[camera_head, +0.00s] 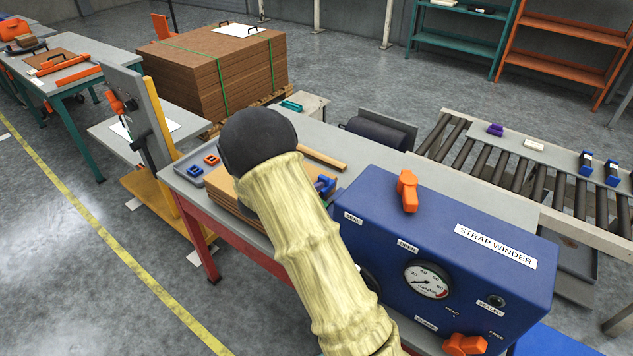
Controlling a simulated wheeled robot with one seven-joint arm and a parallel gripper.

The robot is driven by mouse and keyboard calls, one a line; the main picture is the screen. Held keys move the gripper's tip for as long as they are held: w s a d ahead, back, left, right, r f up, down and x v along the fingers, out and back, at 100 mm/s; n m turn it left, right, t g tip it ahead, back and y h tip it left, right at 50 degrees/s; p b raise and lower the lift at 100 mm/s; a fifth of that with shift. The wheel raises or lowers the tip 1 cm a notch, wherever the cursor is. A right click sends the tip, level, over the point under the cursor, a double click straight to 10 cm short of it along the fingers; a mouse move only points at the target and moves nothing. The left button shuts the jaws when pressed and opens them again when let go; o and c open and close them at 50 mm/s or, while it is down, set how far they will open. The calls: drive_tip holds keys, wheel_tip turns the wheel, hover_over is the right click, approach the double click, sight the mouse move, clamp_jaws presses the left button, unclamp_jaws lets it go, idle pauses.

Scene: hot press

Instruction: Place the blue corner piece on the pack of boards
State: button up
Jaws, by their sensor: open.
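A pack of brown boards (224,190) lies on the grey-topped table, its middle covered by my arm. One blue piece (194,171) lies in a shallow grey tray (186,182) at the table's left end. A second blue piece (325,185) shows right of my arm by the far right end of the pack; I cannot tell whether it touches the pack. My arm in its pale yellow sleeve reaches over the pack and ends in view at a black rounded joint. My gripper and anything in it are hidden.
An orange piece (211,159) shares the tray. The blue strap winder (450,250) with orange handles stands close right of the pack. A brown strip (322,158) lies along the table's back. A roller conveyor (530,165) is at the right, a large board stack (215,75) behind.

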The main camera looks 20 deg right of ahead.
drive_tip(key=shift+v, duration=1.9)
drive_tip(key=shift+w, duration=0.1)
drive_tip(key=n, duration=0.1)
drive_tip(key=n+y, duration=0.1)
drive_tip(key=shift+w+a+r+n+t, duration=0.2)
drive_tip(key=shift+r+n+t, duration=0.1)
drive_tip(key=shift+n+t, duration=0.1)
drive_tip(key=shift+w+a+r+n+t+y, duration=0.15)
drive_tip(key=shift+n+y, duration=0.15)
drive_tip(key=shift+n, duration=0.3)
drive_tip(key=shift+s+r+n+t+y, duration=0.15)
drive_tip(key=shift+n+y, duration=0.15)
drive_tip(key=shift+n, duration=0.3)
drive_tip(key=s+a+r+n+y, duration=0.1)
drive_tip(key=s+a+n+y, duration=0.25)
drive_tip(key=n, duration=0.75)
drive_tip(key=s+a+r+n+y, duration=0.15)
drive_tip(key=s+n+y, duration=0.3)
drive_tip(key=n, duration=0.65)
drive_tip(key=s+d+f+n+g+y, duration=0.1)
drive_tip(key=s+n+g, duration=0.5)
drive_tip(key=s+n, duration=1.2)
drive_tip(key=shift+s+d+n, duration=0.2)
drive_tip(key=shift+n, duration=0.8)
